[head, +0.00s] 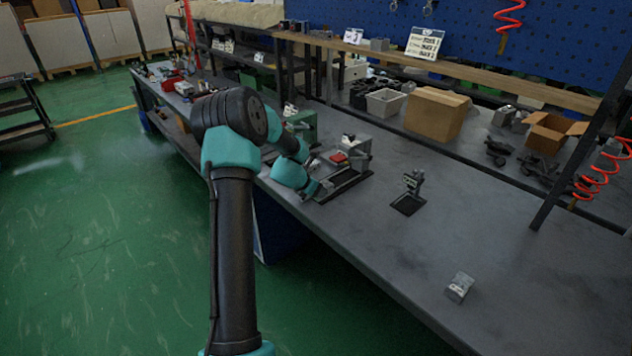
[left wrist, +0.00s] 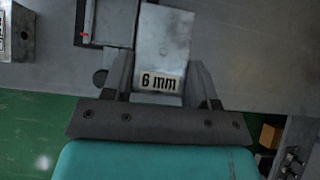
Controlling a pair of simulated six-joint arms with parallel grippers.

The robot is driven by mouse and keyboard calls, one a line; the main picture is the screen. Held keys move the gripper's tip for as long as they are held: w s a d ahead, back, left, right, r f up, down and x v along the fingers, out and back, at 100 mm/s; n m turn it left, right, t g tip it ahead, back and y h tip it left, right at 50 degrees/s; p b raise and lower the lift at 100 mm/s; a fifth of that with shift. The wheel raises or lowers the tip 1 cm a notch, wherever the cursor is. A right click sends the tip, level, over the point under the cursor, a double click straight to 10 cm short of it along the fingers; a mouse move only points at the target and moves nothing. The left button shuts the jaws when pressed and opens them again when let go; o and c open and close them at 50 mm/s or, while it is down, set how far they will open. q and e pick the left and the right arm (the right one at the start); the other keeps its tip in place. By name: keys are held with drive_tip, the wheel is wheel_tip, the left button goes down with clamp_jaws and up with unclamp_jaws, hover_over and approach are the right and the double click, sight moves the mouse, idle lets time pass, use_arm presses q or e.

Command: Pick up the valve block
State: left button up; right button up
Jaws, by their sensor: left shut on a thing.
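A grey metal valve block (left wrist: 165,45) with a "6 mm" label sits between the two fingers of my left gripper (left wrist: 161,72) in the left wrist view. The fingers are shut on its sides, with the label facing the camera. In the head view my left gripper (head: 326,187) is small and dark at the bench's front edge, beside a grey fixture with a red part (head: 338,158). The held block is hard to make out there. I cannot tell whether it still touches what lies under it. My right gripper is not in view.
A small light-grey block (head: 459,287) lies on the bench (head: 520,270) at the right. A dark stand (head: 411,190) is left of it. A cardboard box (head: 436,113), a white bin (head: 385,102) and an open carton (head: 553,132) stand at the back. The front right bench is mostly clear.

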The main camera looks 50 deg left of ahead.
use_arm(q)
drive_tip(key=s+d, duration=0.5)
drive_tip(key=shift+d+r, duration=0.35)
drive_tip(key=shift+r, duration=0.05)
drive_tip(key=shift+w, duration=0.15)
